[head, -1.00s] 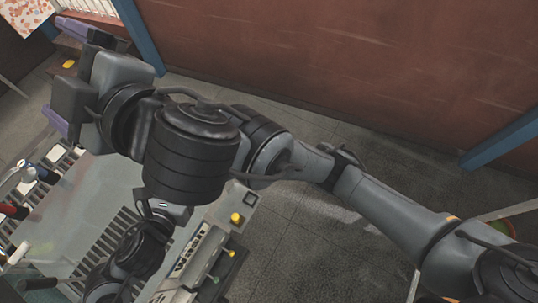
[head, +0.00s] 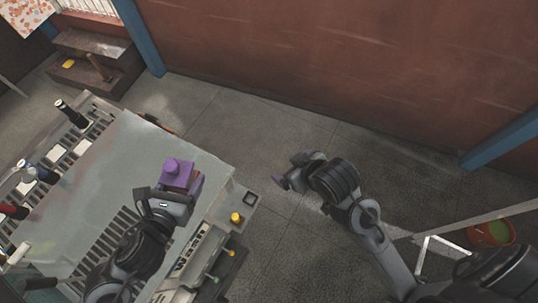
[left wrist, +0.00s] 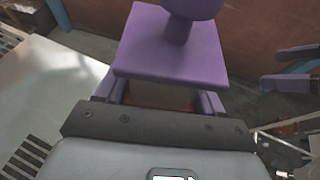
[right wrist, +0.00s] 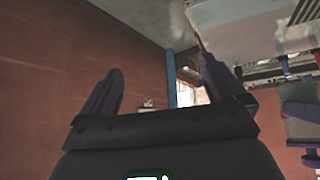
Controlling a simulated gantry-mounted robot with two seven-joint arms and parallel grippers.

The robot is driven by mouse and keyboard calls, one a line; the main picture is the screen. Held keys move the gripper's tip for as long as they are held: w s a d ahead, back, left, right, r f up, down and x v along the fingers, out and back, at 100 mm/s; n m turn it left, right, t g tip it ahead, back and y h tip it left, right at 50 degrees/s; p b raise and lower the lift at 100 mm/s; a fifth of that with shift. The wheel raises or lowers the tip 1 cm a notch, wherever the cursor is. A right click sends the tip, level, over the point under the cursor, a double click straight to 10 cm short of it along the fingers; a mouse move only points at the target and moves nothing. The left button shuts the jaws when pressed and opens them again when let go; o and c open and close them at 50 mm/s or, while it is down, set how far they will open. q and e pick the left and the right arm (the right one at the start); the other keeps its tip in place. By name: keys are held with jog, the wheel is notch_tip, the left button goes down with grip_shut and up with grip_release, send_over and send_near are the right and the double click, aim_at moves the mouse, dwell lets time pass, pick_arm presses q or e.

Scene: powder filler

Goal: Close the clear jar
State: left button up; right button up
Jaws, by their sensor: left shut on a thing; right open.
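The jar (head: 184,183) is held upright by my left gripper (head: 181,188) near the right edge of the grey machine top. Its body looks reddish-brown through the wall. A purple square lid with a round knob (head: 174,167) sits on top of it. In the left wrist view the lid (left wrist: 172,48) covers the jar's mouth and looks level; its seam is hidden. My right gripper (head: 281,181) is off to the right, apart from the jar, over the floor. Its purple fingers are open and empty in the right wrist view (right wrist: 160,85).
The grey machine top (head: 120,165) has slots and a panel with a yellow button (head: 236,218). Bottles and tools stand along its left edge. A red-brown wall (head: 340,60) is behind. An orange bucket (head: 490,234) stands on the floor at right.

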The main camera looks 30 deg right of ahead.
jog(key=s+d+f+g, duration=0.1)
jog(key=s+f+g, duration=0.2)
jog(key=s+f, duration=0.6)
jog(key=shift+s+d+f+g, duration=0.2)
jog(key=shift+s+f+g, duration=0.15)
jog(key=shift+s, duration=0.7)
